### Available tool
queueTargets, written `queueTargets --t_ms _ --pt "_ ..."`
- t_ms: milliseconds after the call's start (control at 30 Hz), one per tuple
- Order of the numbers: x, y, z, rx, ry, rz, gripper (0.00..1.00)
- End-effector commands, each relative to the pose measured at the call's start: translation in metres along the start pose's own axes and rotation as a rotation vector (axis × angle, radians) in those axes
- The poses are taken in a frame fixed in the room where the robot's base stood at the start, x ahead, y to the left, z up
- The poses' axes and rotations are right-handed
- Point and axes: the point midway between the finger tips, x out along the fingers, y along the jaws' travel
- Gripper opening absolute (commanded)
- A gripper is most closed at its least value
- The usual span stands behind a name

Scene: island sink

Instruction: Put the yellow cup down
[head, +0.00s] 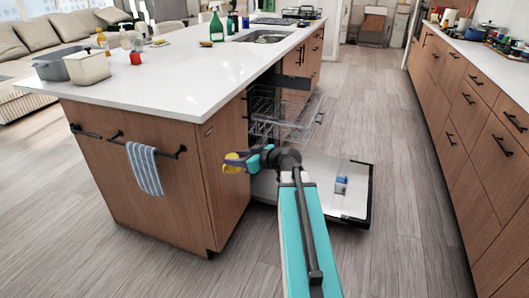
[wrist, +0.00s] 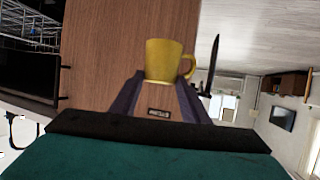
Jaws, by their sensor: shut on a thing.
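The yellow cup (wrist: 164,62) is between the two fingers of my gripper (wrist: 156,85) in the wrist view, with its handle on the right. My gripper is shut on it. In the head view my gripper (head: 240,160) points left, and only part of the yellow cup (head: 233,168) shows at its end. The cup is held in the air beside the brown end of the island, below the height of the countertop.
The white island countertop (head: 180,75) has free room in its middle. The open dishwasher door (head: 322,185) and pulled-out rack (head: 285,115) are near my arm. A striped towel (head: 144,168) hangs on the island.

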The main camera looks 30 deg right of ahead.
Motion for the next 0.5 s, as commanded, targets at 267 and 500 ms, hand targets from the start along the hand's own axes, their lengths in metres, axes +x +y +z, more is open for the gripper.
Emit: queueTargets --t_ms 267,500 --pt "0.011 -0.119 -0.029 -0.117 0.001 -0.28 0.17" --pt "0.004 -0.205 -0.047 -0.204 0.001 -0.492 0.17"
